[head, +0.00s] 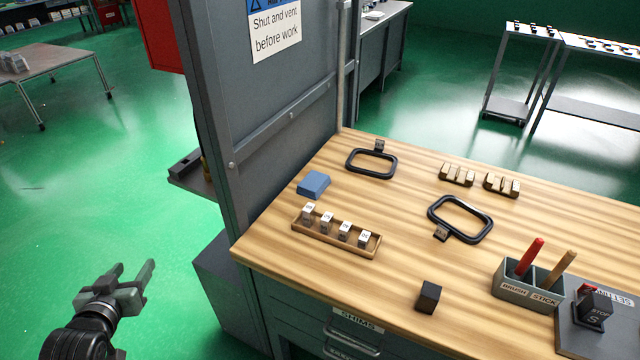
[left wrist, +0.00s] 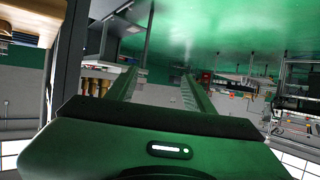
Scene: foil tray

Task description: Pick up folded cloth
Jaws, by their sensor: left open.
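The folded cloth (head: 313,185) is a small blue pad lying flat on the wooden bench top, near its back left edge by the grey panel. My left gripper (head: 134,269) is at the lower left of the head view, over the green floor and well to the left of the bench. It is open, with nothing between its fingers. In the left wrist view its two fingers (left wrist: 157,82) stand apart and the cloth cannot be made out. My right gripper is in neither view.
A wooden rack (head: 309,228) of labelled blocks sits just in front of the cloth. A tall grey panel (head: 270,110) rises at the bench's left.

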